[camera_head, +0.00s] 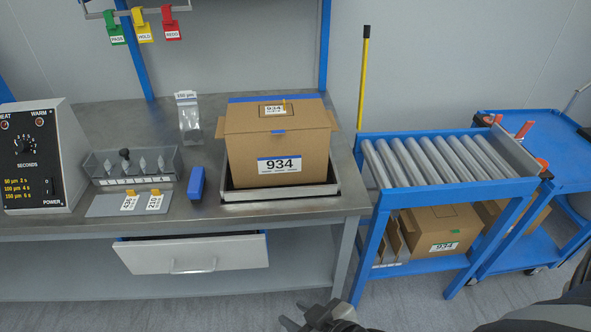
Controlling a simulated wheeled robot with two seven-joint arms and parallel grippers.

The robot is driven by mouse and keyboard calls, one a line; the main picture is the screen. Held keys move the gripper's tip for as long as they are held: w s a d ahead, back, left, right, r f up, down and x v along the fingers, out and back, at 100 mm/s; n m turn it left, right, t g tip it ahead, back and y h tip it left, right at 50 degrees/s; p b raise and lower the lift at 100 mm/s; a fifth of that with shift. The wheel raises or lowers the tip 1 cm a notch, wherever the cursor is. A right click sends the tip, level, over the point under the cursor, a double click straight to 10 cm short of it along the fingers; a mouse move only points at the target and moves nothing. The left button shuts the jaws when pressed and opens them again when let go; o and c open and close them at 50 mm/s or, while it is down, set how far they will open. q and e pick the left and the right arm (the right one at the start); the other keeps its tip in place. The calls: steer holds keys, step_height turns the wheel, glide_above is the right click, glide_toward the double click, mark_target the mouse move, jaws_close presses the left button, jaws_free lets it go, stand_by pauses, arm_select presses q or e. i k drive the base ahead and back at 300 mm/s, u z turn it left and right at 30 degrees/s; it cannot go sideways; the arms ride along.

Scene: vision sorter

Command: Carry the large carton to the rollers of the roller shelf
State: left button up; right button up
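The large carton (280,150) is brown, marked 934, with blue tape on its top edge. It stands upright in a shallow metal-rimmed tray (285,193) on the right part of the workbench. The roller shelf (445,187) has a blue frame and stands right of the bench; its grey rollers (440,158) on the top level are bare. My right gripper (296,315) is low at the bottom edge of the view, in front of the bench and well below the carton, touching nothing visible. Its fingers look apart and empty. My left gripper is out of view.
A smaller carton (437,231) sits on the shelf's lower level. A blue cart (555,150) stands at the right. A drawer (193,254) is pulled out under the bench. A control box (38,158), a rack (130,165) and a blue block (197,184) are on the bench.

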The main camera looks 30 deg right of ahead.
mark_target(426, 159)
steer(key=z, duration=1.3)
steer(key=i, duration=0.25)
steer(key=u, duration=0.55)
